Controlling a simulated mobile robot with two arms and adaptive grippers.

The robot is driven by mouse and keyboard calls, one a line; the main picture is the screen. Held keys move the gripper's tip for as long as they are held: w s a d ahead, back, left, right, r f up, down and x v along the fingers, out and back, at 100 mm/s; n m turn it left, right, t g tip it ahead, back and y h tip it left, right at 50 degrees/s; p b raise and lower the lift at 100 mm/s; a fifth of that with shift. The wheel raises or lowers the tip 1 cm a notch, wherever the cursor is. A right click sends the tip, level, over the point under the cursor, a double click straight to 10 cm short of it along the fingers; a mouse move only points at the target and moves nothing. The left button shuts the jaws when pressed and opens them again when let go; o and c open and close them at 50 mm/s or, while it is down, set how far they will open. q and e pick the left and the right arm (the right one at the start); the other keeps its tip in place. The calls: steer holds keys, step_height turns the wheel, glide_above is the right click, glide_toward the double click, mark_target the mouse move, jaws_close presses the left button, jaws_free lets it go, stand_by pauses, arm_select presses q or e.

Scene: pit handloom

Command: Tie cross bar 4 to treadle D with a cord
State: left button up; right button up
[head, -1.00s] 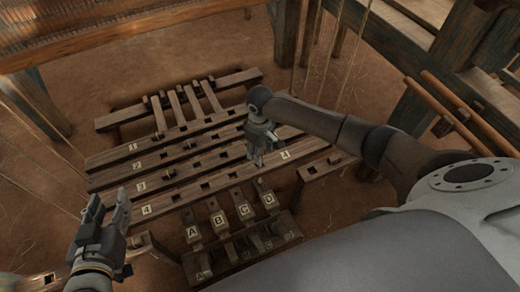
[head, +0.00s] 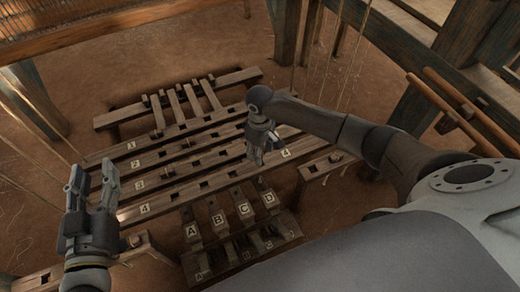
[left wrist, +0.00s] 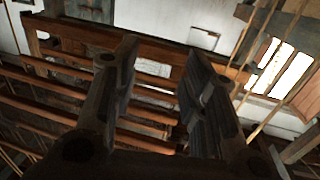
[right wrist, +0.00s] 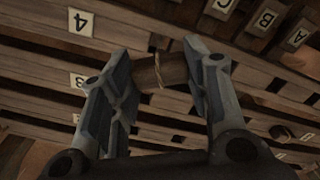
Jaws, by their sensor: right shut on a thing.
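Cross bar 4 (head: 165,203) is the nearest of the long wooden bars, with a "4" label at each end. Treadle D (head: 268,199) is the rightmost of the short labelled treadles below it. My right gripper (head: 258,152) is over the right part of bar 4, above treadle D. In the right wrist view its fingers (right wrist: 160,85) are shut on a short brown wooden piece (right wrist: 160,70) with a thin pale cord on it. I cannot tell whether this piece belongs to treadle D. My left gripper (head: 92,182) is open and empty, raised left of the bars, fingers pointing up.
Cross bars 1 to 3 (head: 150,162) lie behind bar 4. Treadles A, B and C (head: 217,218) stand left of D, above a lettered rack (head: 240,246). Frame posts (head: 287,35) and hanging cords surround the pit. Brown floor (head: 190,50) is clear behind.

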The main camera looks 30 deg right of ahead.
steer(key=shift+f, duration=1.1)
arm_select(q)
steer(key=shift+s+d+r+t+h+b, duration=0.1)
steer(key=shift+r+t+h+b, duration=0.1)
steer(key=shift+r+t, duration=0.55)
steer(key=shift+s+d+r+t+h+b, duration=0.15)
steer(key=shift+r+t, duration=0.25)
steer(key=shift+r, duration=0.75)
steer(key=shift+w+d+r+t+h+b, duration=0.1)
steer(key=shift+r+t+h+b, duration=0.15)
steer(key=shift+r+t, duration=0.5)
arm_select(e)
steer(key=shift+f, duration=1.2)
arm_select(q)
steer(key=shift+r, duration=0.2)
arm_select(e)
steer(key=o, duration=1)
steer(key=shift+c, duration=0.2)
step_height(320, 180, up, 12)
